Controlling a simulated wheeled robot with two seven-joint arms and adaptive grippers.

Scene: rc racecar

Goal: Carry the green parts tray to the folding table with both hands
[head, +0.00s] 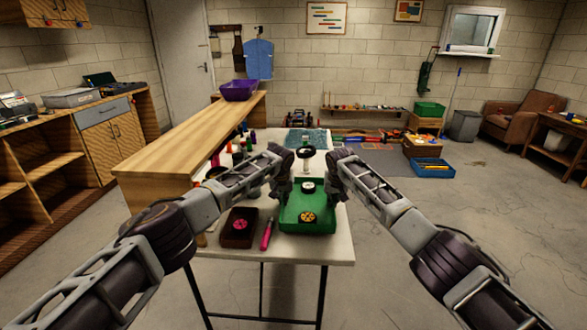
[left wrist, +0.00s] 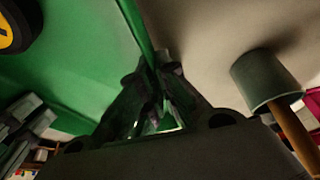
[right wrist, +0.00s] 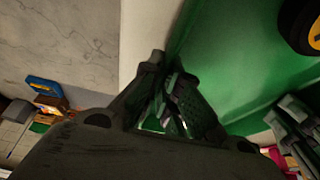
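The green parts tray (head: 290,222) is at the right front part of the white-topped table (head: 320,250) in the head view. A wheel with a light hub (head: 308,187) and a yellow-hubbed wheel (head: 306,216) lie in it. My left gripper (head: 281,196) is at the tray's left side; in the left wrist view its fingers (left wrist: 152,72) close on the tray's wall. My right gripper (head: 338,192) is at the right side; in the right wrist view its fingers (right wrist: 163,68) close on the opposite wall. I cannot tell whether the tray's bottom touches the table.
A dark red tray (head: 238,228) and a pink tool (head: 267,234) lie left of the green tray. Bottles and a black-rimmed round part (head: 305,152) stand behind it. A wooden counter (head: 185,145) runs along the left. The floor at right is open, with a blue crate (head: 432,168) farther back.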

